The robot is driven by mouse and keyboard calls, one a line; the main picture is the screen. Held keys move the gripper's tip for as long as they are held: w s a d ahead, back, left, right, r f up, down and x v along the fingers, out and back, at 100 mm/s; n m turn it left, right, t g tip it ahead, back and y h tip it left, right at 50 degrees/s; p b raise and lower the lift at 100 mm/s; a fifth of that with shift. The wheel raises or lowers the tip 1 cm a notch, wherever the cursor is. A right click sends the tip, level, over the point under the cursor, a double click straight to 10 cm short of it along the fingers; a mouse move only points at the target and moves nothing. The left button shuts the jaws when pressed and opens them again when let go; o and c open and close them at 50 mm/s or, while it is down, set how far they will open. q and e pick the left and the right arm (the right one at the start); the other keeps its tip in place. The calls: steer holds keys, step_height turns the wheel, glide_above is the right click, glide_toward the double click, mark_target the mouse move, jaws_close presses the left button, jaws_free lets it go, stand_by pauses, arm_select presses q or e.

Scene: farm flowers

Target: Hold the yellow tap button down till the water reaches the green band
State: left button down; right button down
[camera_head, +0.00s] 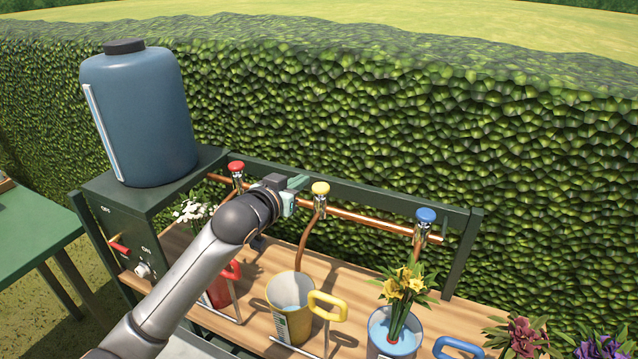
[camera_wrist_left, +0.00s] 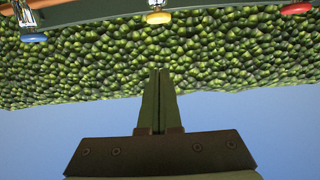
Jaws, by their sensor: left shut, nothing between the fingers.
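The yellow tap button (camera_head: 320,188) tops the middle tap on the copper pipe; it also shows at the top of the left wrist view (camera_wrist_left: 159,17). My left gripper (camera_head: 300,183) is shut and empty, just left of the yellow button in the head view; contact cannot be made out. Its closed fingers (camera_wrist_left: 159,75) show apart from the button in the wrist view. The yellow bucket (camera_head: 290,292) stands below with its yellow handle to the right. A pale level strip (camera_head: 282,326) with green on it marks its front. The water level inside is hard to tell. My right gripper is not in view.
A red button (camera_head: 236,167) and a blue button (camera_head: 426,215) top the neighbouring taps. The blue bucket (camera_head: 394,335) holds yellow flowers. My left arm partly hides a red bucket (camera_head: 222,290) and white flowers. A blue tank (camera_head: 140,115) stands left; a hedge rises behind.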

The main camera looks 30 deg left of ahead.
arm_select(q)
glide_above(321, 190)
steer(key=s, duration=0.1)
step_height(321, 190, down, 2)
steer(key=shift+w+a+f+p, duration=0.1)
steer(key=shift+f+p, duration=0.1)
steer(key=shift+f, duration=0.95)
steer(key=shift+a+f+p, duration=0.1)
steer(key=shift+f+p, duration=0.05)
steer(key=shift+f, duration=1)
